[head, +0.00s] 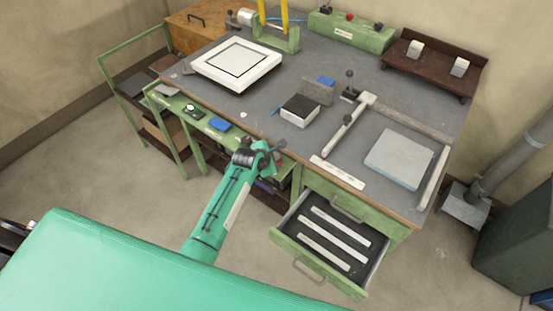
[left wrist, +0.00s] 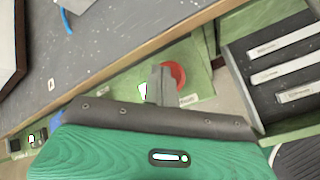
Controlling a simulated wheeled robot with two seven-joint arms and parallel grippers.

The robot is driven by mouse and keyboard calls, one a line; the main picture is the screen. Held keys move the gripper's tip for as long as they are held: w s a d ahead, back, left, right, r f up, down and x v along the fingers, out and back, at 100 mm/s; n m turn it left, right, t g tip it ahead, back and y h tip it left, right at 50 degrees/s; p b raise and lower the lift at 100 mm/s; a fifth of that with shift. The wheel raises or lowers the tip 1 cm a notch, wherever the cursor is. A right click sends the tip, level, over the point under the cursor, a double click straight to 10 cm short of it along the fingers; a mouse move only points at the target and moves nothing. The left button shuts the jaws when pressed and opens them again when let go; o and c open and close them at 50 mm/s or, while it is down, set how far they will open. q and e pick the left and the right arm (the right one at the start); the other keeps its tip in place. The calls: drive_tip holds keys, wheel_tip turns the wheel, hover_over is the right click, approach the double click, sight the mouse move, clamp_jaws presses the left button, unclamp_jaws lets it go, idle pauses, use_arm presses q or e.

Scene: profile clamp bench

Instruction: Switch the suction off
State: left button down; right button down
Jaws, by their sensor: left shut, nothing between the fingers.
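My left gripper (head: 268,152) is at the front edge of the bench, left of the open drawer. Its fingers are shut with nothing between them. In the left wrist view the shut fingers (left wrist: 158,85) are in front of a red round button (left wrist: 175,72) on a green panel (left wrist: 196,84) below the bench edge. The fingers cover part of the button, and I cannot tell whether they touch it. A small label beside the button is too small to read. In the head view my gripper mostly hides this spot. My right gripper is not in view.
An open drawer (head: 287,237) with several pale strips juts out right of my gripper. A green side shelf (head: 205,118) with a gauge stands left. On the bench (head: 220,100) are a white frame (head: 272,66), a clamp rail (head: 347,125) and a grey plate (head: 398,158).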

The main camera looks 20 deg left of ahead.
use_arm(q)
drive_tip(key=shift+f, duration=0.2)
idle(0.6)
drive_tip(key=shift+r+p, duration=0.6)
drive_tip(key=shift+p, duration=0.3)
drive_tip(key=shift+r+p, duration=0.35)
wheel_tip(320, 180, up, 5)
drive_tip(key=p, duration=0.6)
drive_tip(key=shift+r, duration=0.2)
